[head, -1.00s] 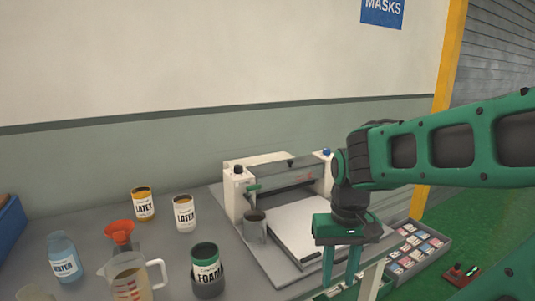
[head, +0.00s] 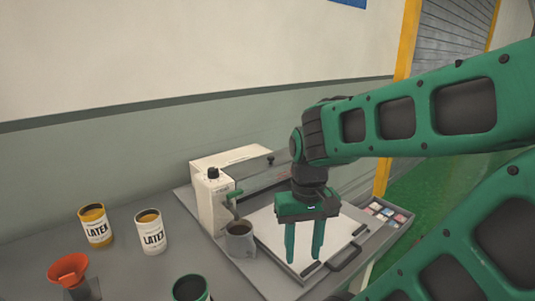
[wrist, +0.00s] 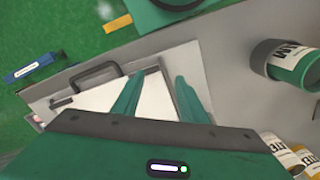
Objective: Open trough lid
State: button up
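A white machine (head: 213,205) stands on the grey table in the head view. A clear panel with a small dark knob (head: 270,160) lies along its back and may be the trough lid; I cannot tell for sure. Its right part is hidden behind my arm. A pale flat plate (head: 262,226) lies in front, with a black handle (head: 345,258) at its front edge. My gripper (head: 304,252) points down above this plate, fingers apart and empty. In the wrist view, the fingers (wrist: 157,85) show over the plate and the handle (wrist: 93,72).
A tray of small packets (head: 385,213) is at the right.

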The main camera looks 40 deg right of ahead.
aim_at(271, 157)
jog(key=w+d+r+m+t+h, duration=0.2)
jog(key=w+d+r, duration=0.4)
jog(key=w+r, duration=0.5)
jog(key=w+d+r+m+t+h, duration=0.1)
jog(key=w+d+r, duration=0.5)
jog(key=w+r, duration=0.6)
jog(key=x, duration=0.8)
jog(key=w+x, duration=0.1)
jog(key=x, duration=0.4)
jog(key=shift+w, duration=0.15)
jog(key=shift+r, duration=0.1)
grip_shut()
jog(key=shift+d, duration=0.2)
